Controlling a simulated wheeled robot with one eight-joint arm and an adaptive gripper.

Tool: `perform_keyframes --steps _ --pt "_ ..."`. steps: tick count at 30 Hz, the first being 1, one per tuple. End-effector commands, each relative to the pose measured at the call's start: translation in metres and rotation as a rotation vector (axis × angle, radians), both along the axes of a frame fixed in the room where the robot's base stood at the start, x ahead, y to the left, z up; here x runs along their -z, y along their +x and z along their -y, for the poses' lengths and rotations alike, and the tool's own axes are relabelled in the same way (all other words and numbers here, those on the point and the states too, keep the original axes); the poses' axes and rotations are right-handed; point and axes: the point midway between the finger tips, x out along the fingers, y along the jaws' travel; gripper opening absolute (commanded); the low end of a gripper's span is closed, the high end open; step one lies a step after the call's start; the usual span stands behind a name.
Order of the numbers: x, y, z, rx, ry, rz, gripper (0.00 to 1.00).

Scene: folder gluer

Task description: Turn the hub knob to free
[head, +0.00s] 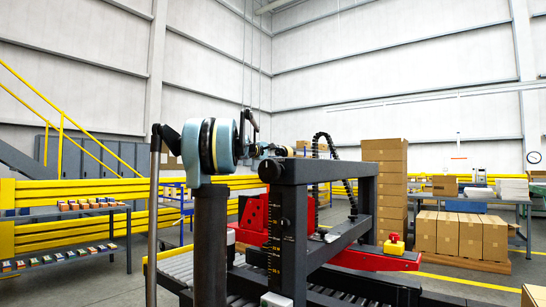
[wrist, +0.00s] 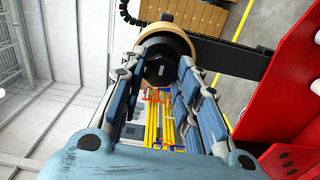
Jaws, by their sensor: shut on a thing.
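The hub knob (wrist: 160,50) is a dark round knob at the top middle of the wrist view. A tan ring or roll (wrist: 165,21) sits behind it. My gripper (wrist: 161,72) has one finger on each side of the knob and is shut on it. The fingers hide the knob's sides. I cannot read any marking that tells the knob's setting.
The machine's dark frame (head: 330,174) with a scale on its post stands close to my arm. Red machine parts (head: 345,253) and a yellow button box (head: 394,244) are beside it. A roller conveyor (head: 180,267) runs low. Stacked cartons (head: 384,190) stand behind.

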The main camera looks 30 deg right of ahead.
Motion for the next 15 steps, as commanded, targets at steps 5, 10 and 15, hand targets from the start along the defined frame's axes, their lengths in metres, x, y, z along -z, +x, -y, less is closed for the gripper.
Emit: perform_keyframes --steps 5,10,15 --pt "0.0016 0.0000 -0.0001 0.000 0.003 0.001 0.46" --pt "0.0009 -0.0001 -0.0001 0.000 0.001 0.001 0.51" --pt "0.0005 -0.0003 -0.0001 0.000 0.001 0.000 0.51"
